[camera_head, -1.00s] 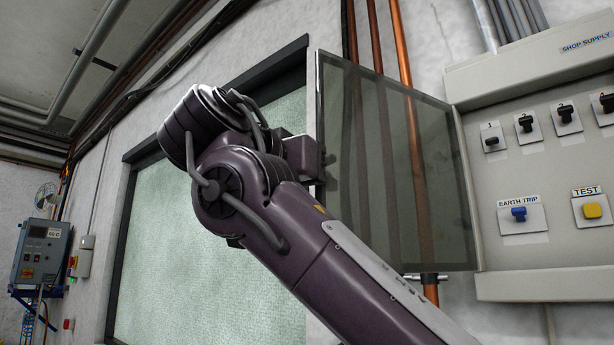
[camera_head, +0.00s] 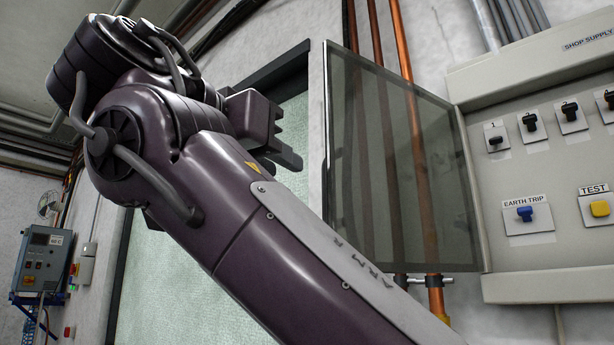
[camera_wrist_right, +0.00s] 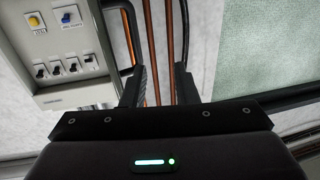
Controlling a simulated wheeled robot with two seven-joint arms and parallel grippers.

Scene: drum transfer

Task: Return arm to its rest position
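My right arm, purple and grey, fills the lower left and middle of the head view, bent at a joint near the upper left. My right gripper (camera_head: 281,134) shows beyond the arm, in front of the window frame and left of the clear panel door. In the right wrist view, the two dark fingers of this gripper (camera_wrist_right: 160,88) stand apart with pipes and wall seen between them, and nothing is held. My left gripper is not in view.
A switch panel (camera_head: 550,250) with a blue EARTH TRIP switch (camera_head: 525,213) and yellow TEST switch (camera_head: 600,208) is at right. Its transparent door (camera_head: 450,180) stands open beside copper pipes (camera_head: 436,297). A blue-grey control box (camera_head: 41,262) hangs on the far left wall.

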